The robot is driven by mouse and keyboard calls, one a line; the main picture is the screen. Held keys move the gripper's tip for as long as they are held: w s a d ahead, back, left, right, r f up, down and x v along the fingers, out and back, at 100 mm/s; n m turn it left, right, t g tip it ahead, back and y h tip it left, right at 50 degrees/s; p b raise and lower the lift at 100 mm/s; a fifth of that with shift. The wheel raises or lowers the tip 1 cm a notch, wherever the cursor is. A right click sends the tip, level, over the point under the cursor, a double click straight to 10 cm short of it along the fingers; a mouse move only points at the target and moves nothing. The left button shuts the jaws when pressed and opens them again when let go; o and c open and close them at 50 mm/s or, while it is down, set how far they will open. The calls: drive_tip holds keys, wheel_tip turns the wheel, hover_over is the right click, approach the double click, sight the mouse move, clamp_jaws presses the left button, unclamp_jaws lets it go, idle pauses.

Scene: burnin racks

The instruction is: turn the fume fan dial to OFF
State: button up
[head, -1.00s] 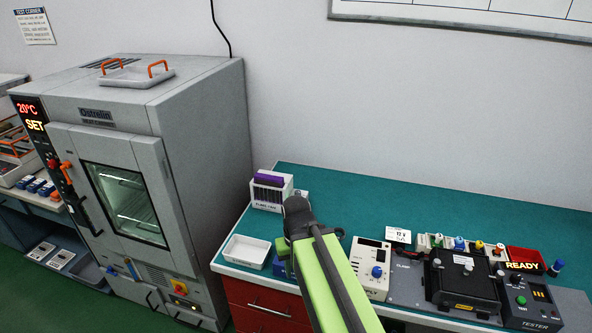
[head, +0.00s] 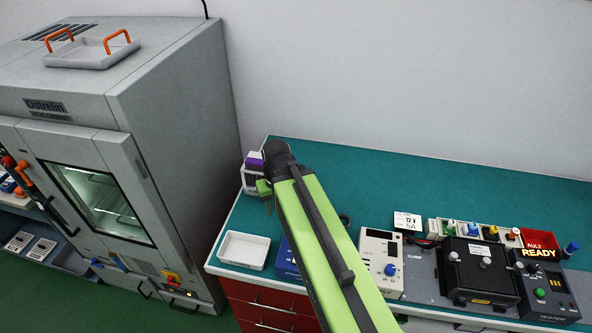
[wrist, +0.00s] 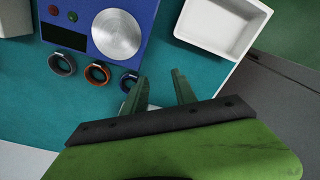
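No label reading fume fan is legible, so I cannot tell which control is its dial. A cream box (head: 382,250) on the bench has a small display and a blue knob (head: 390,269); its lettering is too small to read. My gripper (head: 264,190) is over the left part of the bench, left of and apart from that box. In the wrist view my gripper (wrist: 160,78) has its two green fingers apart with nothing between them. Below it are a blue device (wrist: 75,12) with a silver disc (wrist: 116,35) and several rings. My arm partly hides this blue device in the head view.
A white tray (head: 244,250) lies at the bench's left edge, also in the wrist view (wrist: 224,22). A grey oven (head: 172,110) stands to the left. A black fixture and a tester (head: 548,292) showing READY are at the right. The back of the bench is clear.

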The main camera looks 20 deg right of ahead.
drive_tip(key=w+d+r+m+t+p, duration=0.1)
drive_tip(key=w+d+r+t+p, duration=0.1)
drive_tip(key=w+d+r+p, duration=0.3)
drive_tip(key=w+d+r+t+p, duration=0.2)
drive_tip(key=w+d+r+p, duration=0.15)
drive_tip(key=d+r, duration=0.4)
drive_tip(key=b+x, duration=1.1)
drive_tip(key=s+b+x, duration=0.1)
drive_tip(key=b+x, duration=0.4)
drive_tip(key=x, duration=0.1)
drive_tip(key=shift+d+f+b, duration=0.1)
drive_tip(key=shift+f+b, duration=0.2)
drive_tip(key=shift+f, duration=0.05)
drive_tip(key=shift+r, duration=0.1)
drive_tip(key=shift+c, duration=0.2)
